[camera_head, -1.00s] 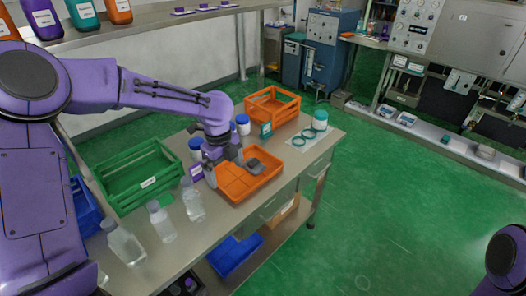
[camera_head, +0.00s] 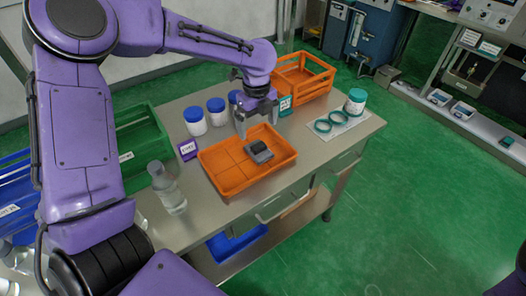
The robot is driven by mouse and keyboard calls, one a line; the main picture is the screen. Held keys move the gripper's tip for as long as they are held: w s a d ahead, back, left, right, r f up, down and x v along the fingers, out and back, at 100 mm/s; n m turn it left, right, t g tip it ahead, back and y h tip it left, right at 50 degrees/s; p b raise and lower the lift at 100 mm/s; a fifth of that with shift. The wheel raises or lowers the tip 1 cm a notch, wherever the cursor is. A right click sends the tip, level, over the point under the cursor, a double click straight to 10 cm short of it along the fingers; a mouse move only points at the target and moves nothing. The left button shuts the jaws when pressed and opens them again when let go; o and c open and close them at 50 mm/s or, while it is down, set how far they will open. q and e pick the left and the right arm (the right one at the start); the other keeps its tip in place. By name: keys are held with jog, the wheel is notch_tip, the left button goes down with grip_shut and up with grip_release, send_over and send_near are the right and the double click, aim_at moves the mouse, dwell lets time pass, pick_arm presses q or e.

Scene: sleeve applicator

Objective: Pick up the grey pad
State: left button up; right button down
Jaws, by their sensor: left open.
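The grey pad (camera_head: 258,151) is a small dark grey piece lying in the right half of the shallow orange tray (camera_head: 226,185) on the metal table. My left gripper (camera_head: 256,120) is open, with its fingers pointing down, just behind and above the back edge of the tray. It is apart from the pad and nothing shows between its fingers. Part of my right arm shows at the lower right corner, but its gripper is out of view.
White jars with blue lids (camera_head: 195,121) stand behind the tray. An orange crate (camera_head: 303,81) is at the back. Teal rings (camera_head: 322,126) and a teal-lidded jar (camera_head: 355,102) are to the right. A clear bottle (camera_head: 167,190) and a green crate (camera_head: 143,141) are left.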

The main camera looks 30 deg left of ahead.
aim_at(258, 145)
pick_arm(q)
jog(key=f, duration=0.3)
jog(key=f+p, duration=0.1)
jog(key=f, duration=0.3)
jog(key=f+p, duration=0.1)
jog(key=f, duration=0.2)
jog(key=shift+w+a+f, duration=0.25)
jog(key=shift+w+f, duration=0.05)
jog(key=shift+w, duration=0.1)
jog(key=c, duration=1.1)
